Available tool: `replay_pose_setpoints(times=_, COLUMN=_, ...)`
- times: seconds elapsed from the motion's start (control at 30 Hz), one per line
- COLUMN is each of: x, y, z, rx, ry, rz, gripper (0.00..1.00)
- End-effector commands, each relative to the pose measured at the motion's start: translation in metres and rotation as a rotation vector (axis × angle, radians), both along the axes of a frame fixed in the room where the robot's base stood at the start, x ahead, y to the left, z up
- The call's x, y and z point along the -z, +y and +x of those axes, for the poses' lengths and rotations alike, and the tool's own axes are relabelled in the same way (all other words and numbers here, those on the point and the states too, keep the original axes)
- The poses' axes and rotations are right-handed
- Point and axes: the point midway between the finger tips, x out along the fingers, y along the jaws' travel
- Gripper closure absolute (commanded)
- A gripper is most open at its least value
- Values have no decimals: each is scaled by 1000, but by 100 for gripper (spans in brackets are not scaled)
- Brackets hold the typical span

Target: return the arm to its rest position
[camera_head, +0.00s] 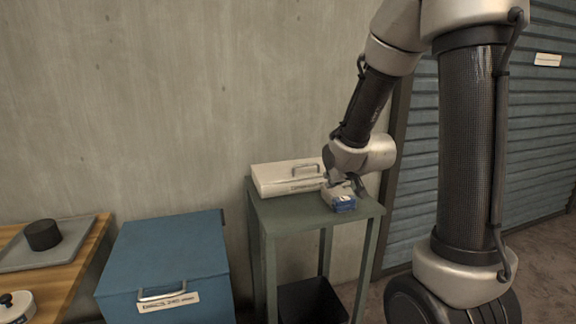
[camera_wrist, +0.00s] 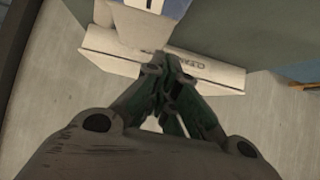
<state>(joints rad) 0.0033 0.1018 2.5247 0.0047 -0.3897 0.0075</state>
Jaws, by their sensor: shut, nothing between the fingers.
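My gripper (camera_head: 345,186) hangs above the right part of a green side table, at the lower end of my bent arm. In the wrist view its fingers (camera_wrist: 168,70) are together with nothing visible between them. A small box with a blue, white-labelled face (camera_head: 345,205) is by the fingertips at the table's front right; whether they touch it I cannot tell. A white case with a handle (camera_head: 280,180) lies to the left of the gripper. A white case part with a printed label (camera_wrist: 115,52) shows beyond the fingers in the wrist view.
The green table (camera_head: 283,213) stands against a concrete wall, with a dark bin (camera_head: 310,303) beneath. A blue lidded chest (camera_head: 168,248) stands to its left. Farther left, a wooden table holds a grey tray (camera_head: 75,250) with a black cylinder (camera_head: 43,235). A blue shutter is at right.

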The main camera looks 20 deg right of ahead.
Motion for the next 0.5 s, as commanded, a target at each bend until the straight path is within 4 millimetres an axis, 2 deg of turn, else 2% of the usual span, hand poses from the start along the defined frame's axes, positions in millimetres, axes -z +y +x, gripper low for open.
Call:
replay_pose_setpoints(times=0.17, x=-9, y=0, z=-7, rx=0, ry=15, rz=0, gripper=100)
replay_pose_setpoints(times=0.27, x=-27, y=1, z=-28, rx=-2, ry=64, rz=1, gripper=100)
replay_pose_setpoints(times=0.37, x=-52, y=1, z=-68, rx=-4, ry=146, rz=0, gripper=100)
replay_pose_setpoints(times=0.5, x=-82, y=2, z=-142, rx=-7, ry=282, rz=-1, gripper=100)
